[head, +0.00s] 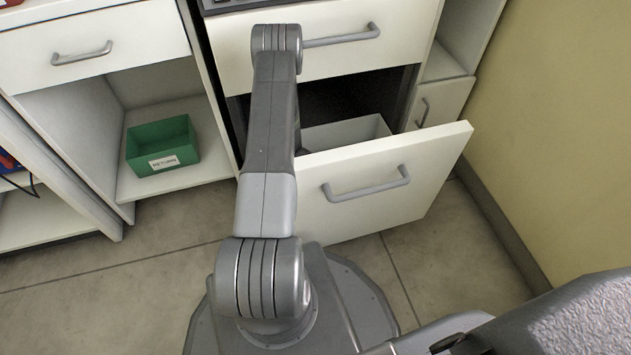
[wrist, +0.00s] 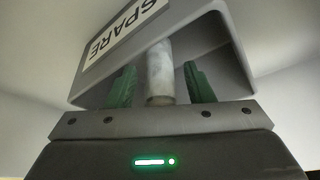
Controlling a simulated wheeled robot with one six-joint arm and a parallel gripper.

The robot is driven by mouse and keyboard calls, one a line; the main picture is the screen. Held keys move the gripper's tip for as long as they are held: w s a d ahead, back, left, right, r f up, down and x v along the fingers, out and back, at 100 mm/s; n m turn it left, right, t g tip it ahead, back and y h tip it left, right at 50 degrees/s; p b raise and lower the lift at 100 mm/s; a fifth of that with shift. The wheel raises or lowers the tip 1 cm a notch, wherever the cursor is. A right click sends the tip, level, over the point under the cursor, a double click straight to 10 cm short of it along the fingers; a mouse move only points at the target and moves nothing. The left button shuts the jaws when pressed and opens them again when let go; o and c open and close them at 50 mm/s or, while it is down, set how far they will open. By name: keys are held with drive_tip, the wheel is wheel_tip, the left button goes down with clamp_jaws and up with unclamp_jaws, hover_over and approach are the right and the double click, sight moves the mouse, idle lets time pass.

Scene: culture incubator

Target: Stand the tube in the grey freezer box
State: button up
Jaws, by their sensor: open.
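In the wrist view, a grey box (wrist: 228,38) with a white SPARE label (wrist: 122,30) fills the upper middle. A pale, whitish tube (wrist: 159,68) with a tan end shows within the box's outline. My gripper (wrist: 158,85) is open, with one green finger on each side of the tube and a visible gap on both sides. The tube's far end is hidden by the box wall, and I cannot tell what it rests on. In the head view my arm reaches over the open drawer, and my gripper and the tube are hidden.
The white drawer (head: 437,160) stands open, with pale grey walls (head: 345,133) showing inside. A closed drawer (head: 400,40) is above it. A green RETURN bin (head: 162,144) sits on the shelf at left. A yellow wall (head: 560,130) bounds the right; floor is clear.

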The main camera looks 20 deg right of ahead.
drive_tip(key=p+v, duration=0.3)
drive_tip(key=v, duration=0.9)
drive_tip(key=shift+c, duration=0.5)
idle(0.4)
